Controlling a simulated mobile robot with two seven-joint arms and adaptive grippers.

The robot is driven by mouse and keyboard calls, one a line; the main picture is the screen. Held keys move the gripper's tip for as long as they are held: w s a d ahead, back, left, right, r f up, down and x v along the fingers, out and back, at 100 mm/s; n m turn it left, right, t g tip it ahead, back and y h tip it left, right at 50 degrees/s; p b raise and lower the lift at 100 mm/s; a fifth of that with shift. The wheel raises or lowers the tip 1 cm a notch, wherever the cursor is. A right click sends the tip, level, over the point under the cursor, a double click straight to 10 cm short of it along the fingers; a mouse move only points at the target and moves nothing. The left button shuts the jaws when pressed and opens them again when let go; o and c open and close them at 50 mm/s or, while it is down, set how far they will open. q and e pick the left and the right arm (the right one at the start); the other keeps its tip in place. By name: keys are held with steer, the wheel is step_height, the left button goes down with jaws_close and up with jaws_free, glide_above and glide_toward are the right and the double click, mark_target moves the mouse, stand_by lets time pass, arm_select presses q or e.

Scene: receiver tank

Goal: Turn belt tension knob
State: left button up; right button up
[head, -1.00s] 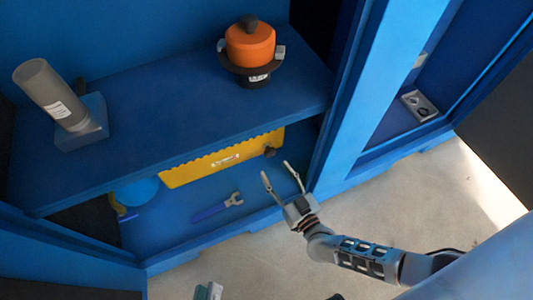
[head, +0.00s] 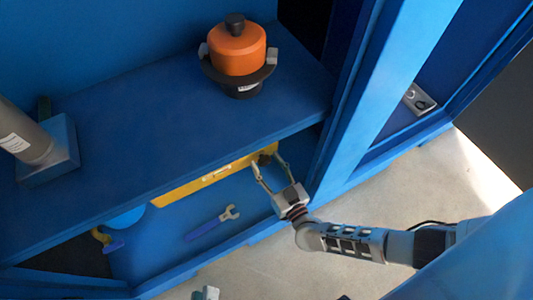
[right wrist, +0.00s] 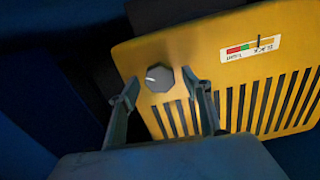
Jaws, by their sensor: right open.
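The belt tension knob (right wrist: 159,78) is dark, faceted and has a pale pointer mark. It sits at the corner of a yellow slotted belt guard (right wrist: 222,68), under the blue shelf. In the head view the knob (head: 264,159) shows small at the guard's right end. My right gripper (head: 269,163) is open, its fingers reaching under the shelf. In the right wrist view its fingertips (right wrist: 160,84) flank the knob, with gaps visible; whether they reach its depth is unclear. Only a small piece of my left gripper (head: 207,293) shows at the bottom edge.
An upside-down coloured slack/tight label (right wrist: 253,48) is on the guard. A blue wrench (head: 213,223) lies on the lower floor. The shelf (head: 150,150) overhangs, carrying an orange-topped valve (head: 238,50) and a grey cylinder (head: 22,140). A blue post (head: 350,90) stands close right.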

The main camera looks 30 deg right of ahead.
steer(key=c, duration=1.1)
steer(key=shift+s+m, duration=0.1)
steer(key=shift+m, duration=0.2)
steer(key=m, duration=0.3)
steer(key=shift+d+f+m, duration=0.1)
steer(key=shift+m, duration=2.4)
steer(key=o, duration=1.1)
